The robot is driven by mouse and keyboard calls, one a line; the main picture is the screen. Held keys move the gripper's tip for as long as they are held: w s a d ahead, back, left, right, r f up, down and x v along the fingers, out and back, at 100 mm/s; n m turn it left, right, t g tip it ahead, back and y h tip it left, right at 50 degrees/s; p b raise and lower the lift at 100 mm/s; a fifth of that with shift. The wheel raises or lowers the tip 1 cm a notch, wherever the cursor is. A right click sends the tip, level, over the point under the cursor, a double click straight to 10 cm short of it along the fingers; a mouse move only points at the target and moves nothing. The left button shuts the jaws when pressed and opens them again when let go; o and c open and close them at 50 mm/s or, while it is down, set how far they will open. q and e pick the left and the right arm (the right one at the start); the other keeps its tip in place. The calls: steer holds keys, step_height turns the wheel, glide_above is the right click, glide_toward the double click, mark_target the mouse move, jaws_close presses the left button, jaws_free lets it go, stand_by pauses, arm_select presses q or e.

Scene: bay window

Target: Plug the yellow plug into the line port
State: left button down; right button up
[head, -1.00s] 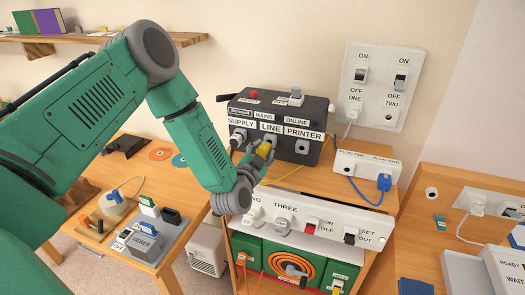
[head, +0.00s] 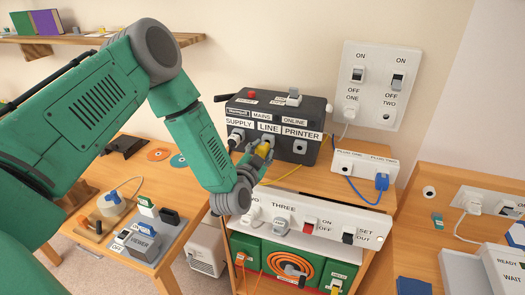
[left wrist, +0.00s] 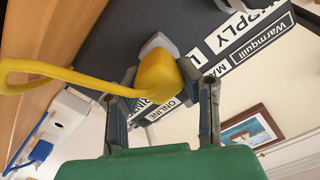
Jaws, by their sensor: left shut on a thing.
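The yellow plug (head: 263,149) is held at the front of a dark box (head: 262,115), just below its LINE label (head: 269,127). My left gripper (head: 257,155) is shut on the plug. In the left wrist view the yellow plug (left wrist: 158,75) sits between my two fingers (left wrist: 165,95), with its yellow cable (left wrist: 60,72) bending off to the left. The plug's front end is against or very near a grey port ring (left wrist: 158,45); the fingers and plug hide how far it is in. My right gripper is not in view.
A SUPPLY plug (head: 237,137) is to the left of the LINE port and the PRINTER port (head: 300,147) to its right. A white socket strip (head: 363,168) with a blue plug (head: 382,181) stands at the right. A switch panel (head: 320,217) lies below my gripper.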

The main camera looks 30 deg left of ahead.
arm_select(q)
steer(key=shift+d, duration=0.1)
steer(key=shift+b+x, duration=0.35)
steer(key=shift+x, duration=0.8)
steer(key=c, duration=1.1)
jaws_free()
steer(key=shift+o, duration=0.2)
steer(key=shift+s+d, duration=0.1)
steer(key=shift+s, duration=0.35)
steer(key=v, duration=1.1)
